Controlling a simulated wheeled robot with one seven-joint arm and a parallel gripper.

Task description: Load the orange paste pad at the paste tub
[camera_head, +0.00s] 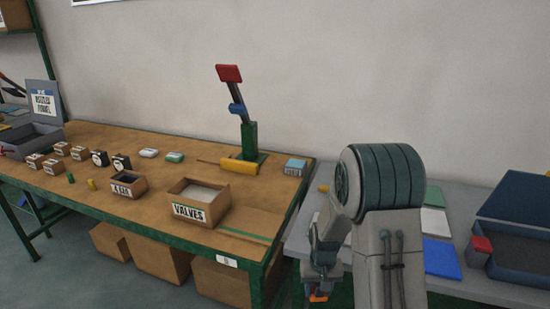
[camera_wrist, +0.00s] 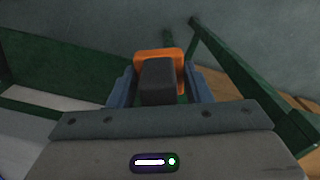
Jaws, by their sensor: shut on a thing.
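My gripper (camera_head: 320,284) hangs low at the front edge of the grey table, right of the wooden bench, pointing down. In the wrist view my gripper (camera_wrist: 160,84) has its two blue-grey fingers shut on a dark block, the handle of the orange paste pad (camera_wrist: 143,55). The orange of the pad (camera_head: 318,297) also shows just below my fingers in the head view. The pad's underside is hidden. I cannot pick out the paste tub for certain in either view.
The grey table (camera_head: 470,287) holds a blue sheet (camera_head: 440,259) and a dark open case (camera_head: 510,266). The wooden bench (camera_head: 130,206) carries a VALVES box (camera_head: 198,202), smaller boxes and a green stand with a red-topped lever (camera_head: 229,73). A green bench leg (camera_wrist: 225,58) stands close by my gripper.

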